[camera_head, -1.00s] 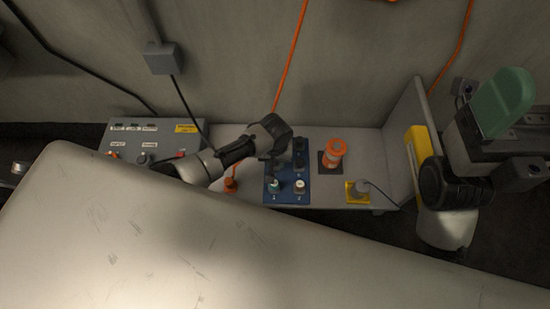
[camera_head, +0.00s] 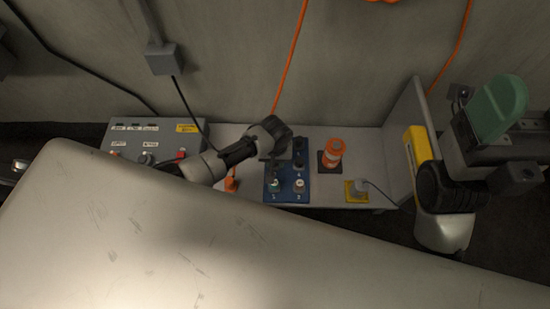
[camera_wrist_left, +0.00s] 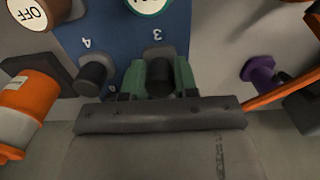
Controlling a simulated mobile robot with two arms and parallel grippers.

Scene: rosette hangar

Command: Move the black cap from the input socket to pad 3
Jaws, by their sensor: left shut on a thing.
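The blue board (camera_head: 286,196) lies on the bench with its numbered places. My left gripper (camera_head: 274,166) is over its upper left place in the head view. In the left wrist view its green fingers (camera_wrist_left: 160,82) are shut around the black cap (camera_wrist_left: 159,80), beside the printed 3. The cap stands at pad 3; whether it is fully seated is hidden. Another dark knob (camera_wrist_left: 91,77) stands beside the 4. My right gripper (camera_head: 499,106) shows at the far right as a green finger shape; its opening cannot be seen.
A green-topped cap (camera_head: 274,186) and a white-topped cap (camera_head: 299,185) stand on the near board places. An orange and white piece (camera_head: 333,153) stands to the right, then a yellow pad (camera_head: 356,191). A grey control panel (camera_head: 125,140) is left. A purple plug (camera_wrist_left: 259,70) shows in the wrist view.

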